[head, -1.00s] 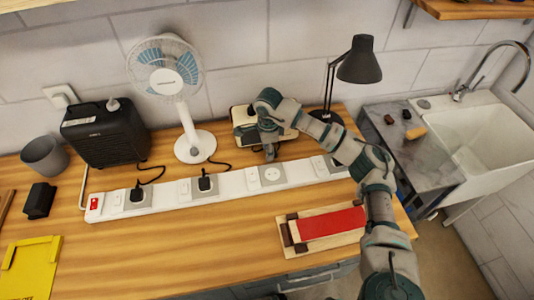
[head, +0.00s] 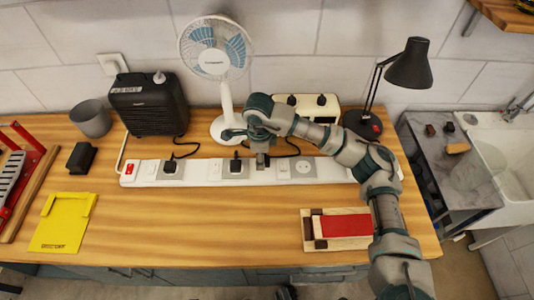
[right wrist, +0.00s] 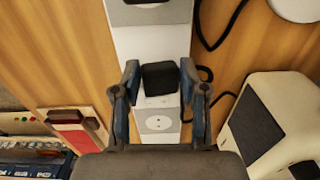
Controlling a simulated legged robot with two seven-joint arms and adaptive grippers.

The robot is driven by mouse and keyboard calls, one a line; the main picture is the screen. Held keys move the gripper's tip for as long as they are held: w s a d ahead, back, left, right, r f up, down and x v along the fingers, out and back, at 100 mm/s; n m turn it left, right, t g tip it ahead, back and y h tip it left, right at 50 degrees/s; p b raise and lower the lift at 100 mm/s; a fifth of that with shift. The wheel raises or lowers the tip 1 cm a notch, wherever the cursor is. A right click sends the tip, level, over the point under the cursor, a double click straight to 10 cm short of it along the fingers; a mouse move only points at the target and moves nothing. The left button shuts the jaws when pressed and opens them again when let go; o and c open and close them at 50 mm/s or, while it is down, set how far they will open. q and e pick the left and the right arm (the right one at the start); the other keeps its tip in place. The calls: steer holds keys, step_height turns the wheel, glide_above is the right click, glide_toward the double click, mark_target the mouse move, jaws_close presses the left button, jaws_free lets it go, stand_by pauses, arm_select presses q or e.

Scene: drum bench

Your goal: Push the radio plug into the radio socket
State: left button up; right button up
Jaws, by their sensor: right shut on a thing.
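My right gripper (head: 262,158) is over the white power strip (head: 338,169), left of an empty grey socket (head: 303,168). In the right wrist view the fingers (right wrist: 160,80) are shut on a small black plug (right wrist: 160,77). Its underside is hidden, so I cannot tell whether it touches the strip. The empty round socket (right wrist: 157,123) lies just below the plug in that view. The cream radio (head: 318,104) stands behind the strip, partly covered by my right arm. My left gripper is out of view.
Two black plugs (head: 170,167) (head: 235,166) sit in sockets further left. A white fan (head: 216,55), a black heater (head: 149,103) and a black lamp (head: 409,65) stand behind. A red-topped block (head: 346,223) lies in front of the strip. The front middle bench is clear.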

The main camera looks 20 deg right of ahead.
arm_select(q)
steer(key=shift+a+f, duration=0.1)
arm_select(e)
steer(key=shift+a, duration=0.15)
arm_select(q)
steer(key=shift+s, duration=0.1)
arm_select(e)
steer(key=shift+t, duration=0.4)
steer(key=shift+s+d+r, duration=0.25)
steer(key=shift+d+r, duration=0.05)
steer(key=shift+d, duration=0.55)
steer(key=shift+s+d+r, duration=0.3)
steer(key=shift+d, duration=0.6)
steer(key=shift+s+d+r, duration=0.25)
steer(key=shift+d+r, duration=0.05)
steer(key=shift+d, duration=0.55)
step_height(320, 180, up, 2)
steer(key=t, duration=0.1)
glide_above(299, 166)
steer(key=shift+s+d+r, duration=0.1)
steer(key=shift+r, duration=0.05)
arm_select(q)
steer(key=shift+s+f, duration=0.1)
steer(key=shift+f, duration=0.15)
arm_select(e)
steer(key=shift+s+f, duration=0.25)
steer(key=shift+s, duration=0.05)
